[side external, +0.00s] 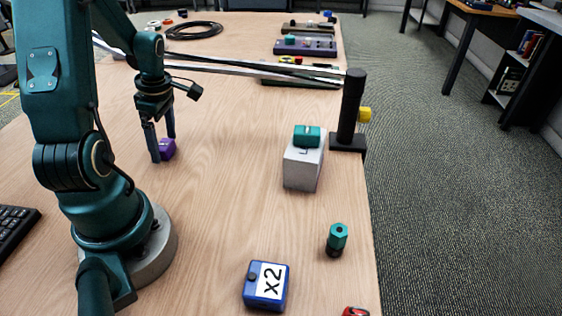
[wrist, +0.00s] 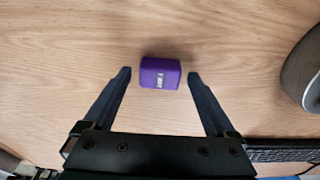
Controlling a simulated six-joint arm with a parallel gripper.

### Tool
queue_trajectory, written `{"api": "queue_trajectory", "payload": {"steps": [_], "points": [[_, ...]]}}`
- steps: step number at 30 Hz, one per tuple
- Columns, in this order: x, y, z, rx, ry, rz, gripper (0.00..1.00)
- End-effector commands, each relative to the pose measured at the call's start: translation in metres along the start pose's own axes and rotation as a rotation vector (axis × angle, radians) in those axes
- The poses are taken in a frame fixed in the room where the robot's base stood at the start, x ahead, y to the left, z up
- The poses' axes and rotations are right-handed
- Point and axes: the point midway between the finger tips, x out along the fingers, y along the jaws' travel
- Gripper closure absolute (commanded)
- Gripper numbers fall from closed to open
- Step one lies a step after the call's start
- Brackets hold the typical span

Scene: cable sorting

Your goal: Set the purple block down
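The purple block (side external: 168,149) is on the wooden table or very close to it, between and just beside my fingertips. In the wrist view the purple block (wrist: 160,73) lies between the fingertips, with wood visible as a gap on both sides. My gripper (side external: 163,149) points down over the table, with its fingers spread. In the wrist view my gripper (wrist: 158,75) is open and neither finger touches the block. The block has a small pale label on the side facing the wrist camera.
A grey block (side external: 303,170) with a teal piece (side external: 307,137) on top stands to the right. A keyboard (side external: 14,232) lies at left.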

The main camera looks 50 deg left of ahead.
Motion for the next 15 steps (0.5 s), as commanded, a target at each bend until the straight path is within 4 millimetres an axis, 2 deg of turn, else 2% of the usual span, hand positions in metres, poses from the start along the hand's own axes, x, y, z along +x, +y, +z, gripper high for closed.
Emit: {"api": "queue_trajectory", "payload": {"steps": [10,15], "points": [[-0.002,0.000,0.000,0.000,0.000,0.002,0.09],[-0.020,0.001,-0.001,-0.001,0.002,0.006,0.09]]}}
